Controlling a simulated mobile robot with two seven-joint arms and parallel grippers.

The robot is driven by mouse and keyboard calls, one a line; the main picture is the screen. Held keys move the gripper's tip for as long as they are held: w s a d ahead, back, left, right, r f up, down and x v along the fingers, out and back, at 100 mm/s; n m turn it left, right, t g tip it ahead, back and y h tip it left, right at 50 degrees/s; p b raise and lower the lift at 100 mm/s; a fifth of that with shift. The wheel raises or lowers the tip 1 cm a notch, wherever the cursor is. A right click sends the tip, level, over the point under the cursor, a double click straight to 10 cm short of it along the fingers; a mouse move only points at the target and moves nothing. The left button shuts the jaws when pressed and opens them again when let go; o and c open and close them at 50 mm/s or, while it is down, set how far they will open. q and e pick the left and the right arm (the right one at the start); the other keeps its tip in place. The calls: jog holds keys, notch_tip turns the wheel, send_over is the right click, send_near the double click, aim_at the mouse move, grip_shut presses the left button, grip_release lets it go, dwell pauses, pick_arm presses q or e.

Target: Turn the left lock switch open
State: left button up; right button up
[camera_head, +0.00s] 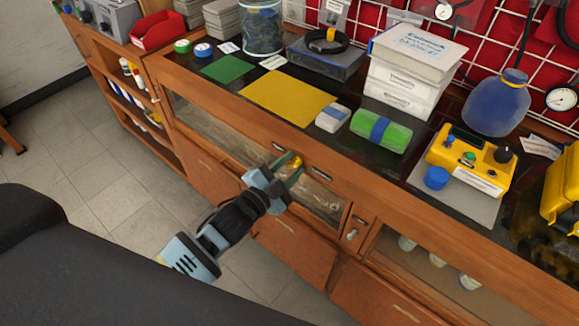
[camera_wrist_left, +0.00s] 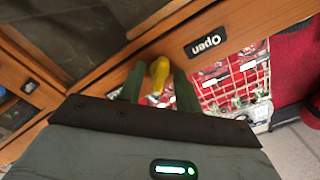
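The yellow lock switch (camera_head: 297,161) is on the upper front rail of the wooden workbench. In the left wrist view the yellow switch (camera_wrist_left: 160,74) points toward the camera. My left gripper (camera_head: 290,168) is at the switch, its two green fingers on either side of it. In the wrist view the fingers of my left gripper (camera_wrist_left: 160,84) stand apart, with small gaps beside the switch. A dark "Open" label (camera_wrist_left: 206,42) is on the rail beside the switch; another label (camera_wrist_left: 115,92) is partly hidden behind a finger. My right gripper is not in view.
Glass-fronted compartments (camera_head: 215,122) lie below the rail. A small metallic knob (camera_head: 352,234) sits further right. The bench top holds a yellow mat (camera_head: 287,97), a green roll (camera_head: 381,130) and a yellow device (camera_head: 470,160). The tiled floor (camera_head: 100,160) at left is clear.

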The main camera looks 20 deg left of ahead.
pick_arm(q)
grip_shut()
